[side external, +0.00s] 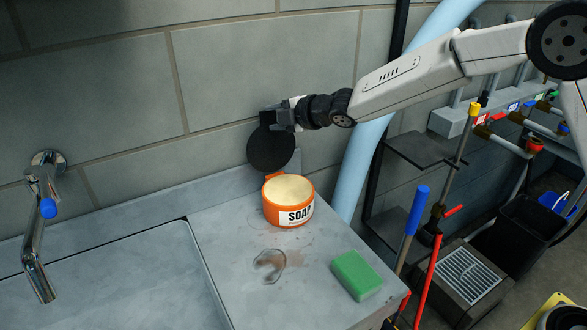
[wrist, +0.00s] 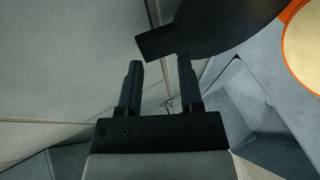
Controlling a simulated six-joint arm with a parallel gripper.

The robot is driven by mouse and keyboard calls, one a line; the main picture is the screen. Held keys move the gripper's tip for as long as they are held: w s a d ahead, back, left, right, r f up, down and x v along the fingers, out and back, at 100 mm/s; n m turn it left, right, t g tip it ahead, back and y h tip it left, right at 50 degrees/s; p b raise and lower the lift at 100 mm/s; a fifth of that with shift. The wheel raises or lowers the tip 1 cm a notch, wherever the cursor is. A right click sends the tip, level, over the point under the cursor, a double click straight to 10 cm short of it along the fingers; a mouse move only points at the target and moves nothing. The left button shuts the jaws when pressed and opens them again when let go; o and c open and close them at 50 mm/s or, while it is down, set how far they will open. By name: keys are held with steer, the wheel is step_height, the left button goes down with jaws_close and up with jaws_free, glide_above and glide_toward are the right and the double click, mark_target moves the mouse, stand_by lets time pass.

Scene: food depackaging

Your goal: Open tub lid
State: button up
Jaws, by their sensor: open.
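The orange tub (side external: 273,207) with a white SOAP label stands on the grey counter. Its top is uncovered and shows a pale yellow filling, and part of the tub shows at the right edge of the wrist view (wrist: 288,20). The round black lid (side external: 271,150) stands swung up behind the tub, its lower edge at an orange hinge piece on the rim. My gripper (side external: 268,118) is at the lid's top edge. In the wrist view my open, empty gripper (wrist: 158,66) has the lid's tab (wrist: 153,43) just past its fingertips; I cannot tell whether they touch.
A green sponge (side external: 357,274) lies at the counter's right front, beside a wet patch (side external: 269,263). A sink (side external: 120,275) with a faucet (side external: 42,225) is at the left. The tiled wall (side external: 230,75) is close behind the lid. A light-blue pipe (side external: 364,165) rises at the right.

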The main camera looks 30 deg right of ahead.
steer(key=v, duration=0.7)
steer(key=shift+s+d, duration=0.15)
steer(key=shift+s, duration=0.1)
steer(key=shift+r, duration=0.1)
steer(key=s+d+f+m+g+h, duration=0.2)
steer(key=s+d+f+m+g, duration=0.1)
steer(key=s+m, duration=0.4)
steer(key=s+d+f+m+g+h, duration=0.1)
steer(key=s+d+f+m+g, duration=0.2)
steer(key=s+d+f+m, duration=0.3)
steer(key=s+d+f+m+g+h, duration=0.2)
steer(key=s+m, duration=0.6)
steer(key=s, duration=0.7)
step_height(320, 180, down, 4)
steer(key=d+g, duration=0.1)
steer(key=d, duration=0.1)
steer(key=shift+d+r+g+h, duration=0.2)
steer(key=shift+d+g+h, duration=0.1)
steer(key=shift+g, duration=0.1)
